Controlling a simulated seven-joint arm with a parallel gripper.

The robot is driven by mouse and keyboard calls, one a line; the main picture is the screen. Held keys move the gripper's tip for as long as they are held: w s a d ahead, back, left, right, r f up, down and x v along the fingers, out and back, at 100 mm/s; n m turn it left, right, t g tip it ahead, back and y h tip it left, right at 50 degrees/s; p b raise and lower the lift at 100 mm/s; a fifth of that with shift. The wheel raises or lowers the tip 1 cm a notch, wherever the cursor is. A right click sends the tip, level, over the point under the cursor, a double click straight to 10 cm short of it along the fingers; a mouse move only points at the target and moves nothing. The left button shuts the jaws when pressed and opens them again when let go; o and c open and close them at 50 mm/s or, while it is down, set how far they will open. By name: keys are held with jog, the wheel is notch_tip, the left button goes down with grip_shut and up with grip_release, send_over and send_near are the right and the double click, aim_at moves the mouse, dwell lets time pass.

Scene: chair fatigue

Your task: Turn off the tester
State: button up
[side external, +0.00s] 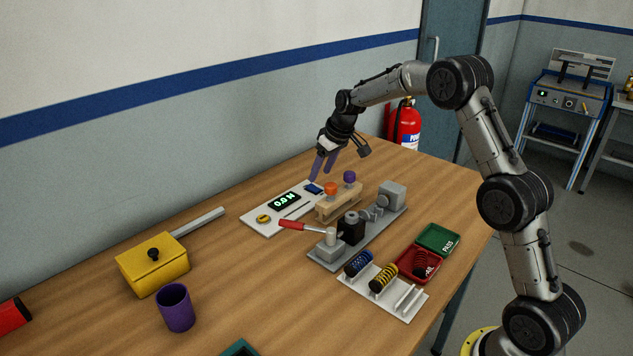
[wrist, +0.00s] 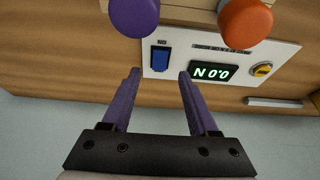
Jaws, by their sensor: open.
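The tester's white control panel (side external: 260,224) lies flat on the table near the wall. Its display (side external: 284,201) is lit and reads 0.0 N; in the wrist view the display (wrist: 212,72) appears upside down. A blue rocker switch (side external: 313,189) is at the panel's right end; it also shows in the wrist view (wrist: 160,60). A yellow knob (side external: 263,218) is at the other end. My gripper (side external: 322,173) is open and empty above the switch end. In the wrist view, the switch appears just beyond the gap between the fingertips (wrist: 160,72). I cannot tell which way the switch is pressed.
A wooden rack (side external: 338,205) with orange (side external: 331,188) and purple (side external: 349,177) knobs stands close beside the panel. The grey press (side external: 340,246) with a red lever is in front. A spring rack (side external: 408,309), red and green trays, a yellow box (side external: 153,265) and purple cup (side external: 175,308) stand farther off.

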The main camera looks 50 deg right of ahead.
aim_at(314, 187)
jog(key=shift+x, duration=2.45)
grip_shut()
